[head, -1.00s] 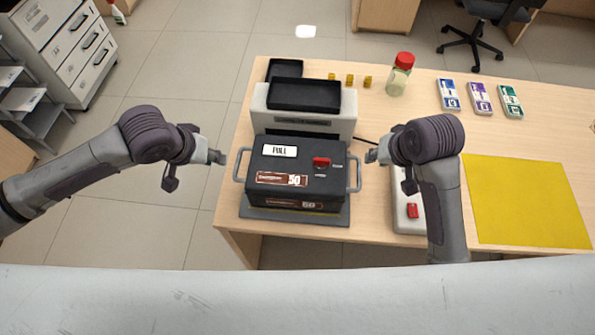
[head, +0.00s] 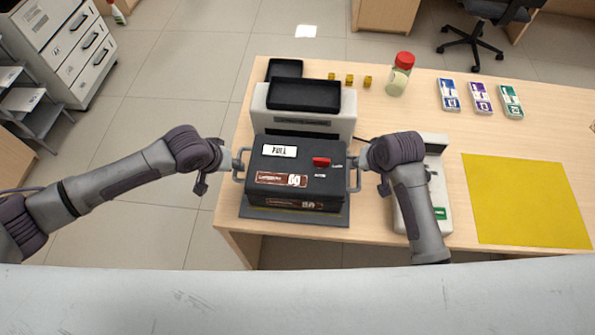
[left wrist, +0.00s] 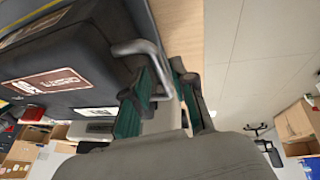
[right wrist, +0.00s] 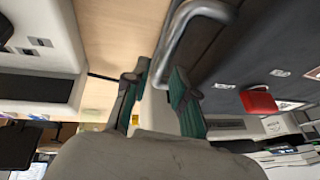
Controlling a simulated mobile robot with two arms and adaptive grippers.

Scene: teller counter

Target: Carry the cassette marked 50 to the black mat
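The dark cassette (head: 316,185), with a FULL label, a red latch and brown number labels, sits upright before the grey machine. Its number is blurry in the head view. My left gripper (head: 236,164) is at its left handle; in the left wrist view the handle (left wrist: 150,50) passes between the parted fingers (left wrist: 165,90). My right gripper (head: 364,163) is at the right handle; in the right wrist view that handle (right wrist: 185,30) runs between the parted fingers (right wrist: 158,85). A dark grey plate (head: 285,215) lies beneath the cassette. I cannot make out a separate black mat.
The grey machine (head: 345,120) with black trays stands behind the cassette. A pale device (head: 434,180) with a green button is at right, partly behind my right arm. A yellow mat (head: 525,200) lies clear farther right.

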